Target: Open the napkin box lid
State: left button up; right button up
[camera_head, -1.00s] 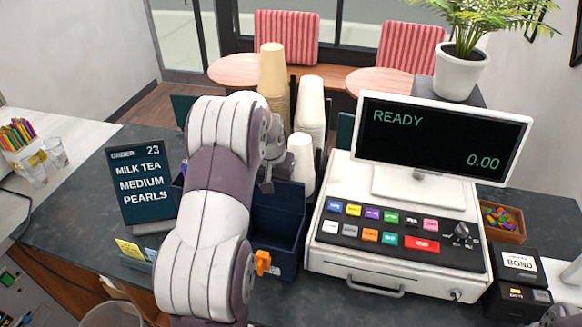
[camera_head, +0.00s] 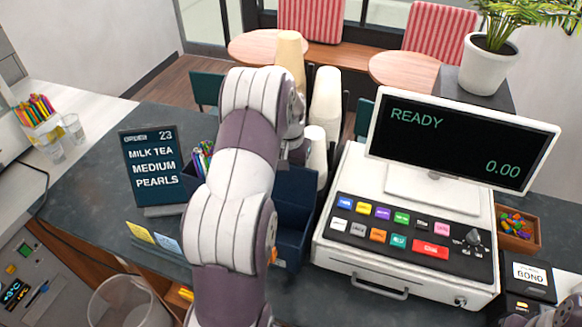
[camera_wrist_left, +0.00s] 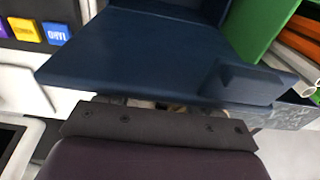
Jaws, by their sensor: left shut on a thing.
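The dark blue napkin box (camera_head: 298,212) stands on the counter left of the cash register, partly hidden behind my left arm. In the left wrist view, a flat dark blue panel (camera_wrist_left: 140,50), which looks like its lid, lies just beyond my gripper, with a raised blue block (camera_wrist_left: 243,84) at its right. My left gripper (camera_head: 297,152) is above the box and shut on what appears to be the lid's edge. Its fingertips are mostly hidden, so the exact contact and lid angle are unclear.
The cash register (camera_head: 400,245) stands close on the right. Paper cups (camera_head: 325,105) stand behind the box. A pen holder (camera_head: 197,172) and the order sign (camera_head: 153,165) are on the left.

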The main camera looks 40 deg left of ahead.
pick_arm(q)
jog(key=o, duration=1.4)
jog(key=shift+s+d+f, duration=0.15)
jog(key=shift+s+f, duration=0.15)
jog(key=shift+f, duration=0.1)
jog(key=shift+o, duration=0.2)
jog(key=shift+w+r, duration=0.1)
jog(key=shift+r, duration=0.05)
notch_tip(320, 180, up, 4)
jog(key=shift+f+b, duration=0.1)
jog(key=shift+b, duration=1.15)
jog(key=r+p, duration=0.5)
jog(key=r, duration=0.3)
jog(key=shift+s, duration=0.2)
jog(key=shift+r+p, duration=0.45)
jog(key=shift+p, duration=0.1)
